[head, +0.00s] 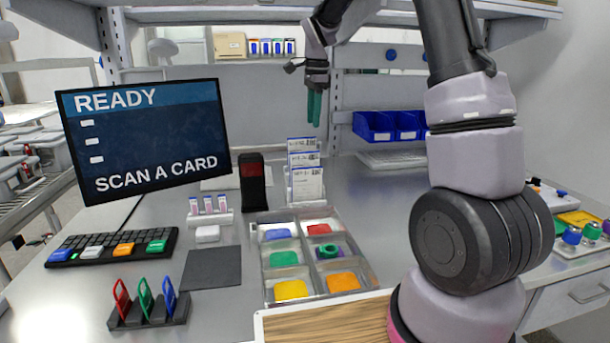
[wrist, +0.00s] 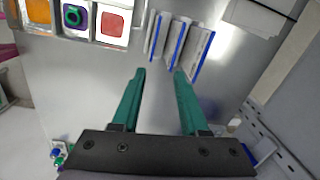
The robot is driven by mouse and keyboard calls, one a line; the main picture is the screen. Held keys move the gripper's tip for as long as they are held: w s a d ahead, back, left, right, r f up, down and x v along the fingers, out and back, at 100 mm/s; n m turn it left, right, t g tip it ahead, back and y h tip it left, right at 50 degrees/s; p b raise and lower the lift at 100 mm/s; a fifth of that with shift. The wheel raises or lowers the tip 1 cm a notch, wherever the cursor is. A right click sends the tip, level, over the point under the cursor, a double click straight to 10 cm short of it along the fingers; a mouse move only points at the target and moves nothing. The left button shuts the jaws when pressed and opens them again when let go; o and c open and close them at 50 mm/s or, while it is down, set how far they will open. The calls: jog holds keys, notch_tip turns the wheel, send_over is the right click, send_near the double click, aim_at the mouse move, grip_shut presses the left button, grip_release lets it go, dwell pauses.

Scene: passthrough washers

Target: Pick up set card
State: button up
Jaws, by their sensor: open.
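Several white set cards (head: 305,172) with blue edges and printed labels stand upright, one behind another, in a holder at the back middle of the bench. In the wrist view the cards (wrist: 197,52) show edge-on as a row of white and blue strips. My gripper (head: 314,121) hangs above and behind the cards with its green fingers pointing down. In the wrist view my gripper (wrist: 159,72) is open and empty, with the cards beyond its fingertips and not between them. The print on the cards is too small to read.
A compartment tray (head: 372,283) with coloured pieces sits in front of the cards. A black and red scanner-like post (head: 254,182) stands just left of them. The monitor (head: 146,140) reads "READY" and "SCAN A CARD". Blue bins (head: 375,126) hang at the back right.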

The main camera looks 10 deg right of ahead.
jog(key=w+a+f+m, duration=0.1)
jog(key=w+f+m, duration=0.1)
jog(key=w+f, duration=0.25)
send_over(304, 162)
jog(key=shift+g, duration=0.4)
jog(key=f, duration=0.5)
jog(key=shift+d+f, duration=0.2)
jog(key=shift+d, duration=0.2)
jog(key=shift+w+a+f, duration=0.1)
jog(key=shift+a+f, duration=0.05)
jog(key=shift+f, duration=1.35)
jog(key=shift+w+a+f, duration=0.1)
jog(key=shift+a+f, duration=0.05)
jog(key=shift+f, duration=1.35)
grip_shut()
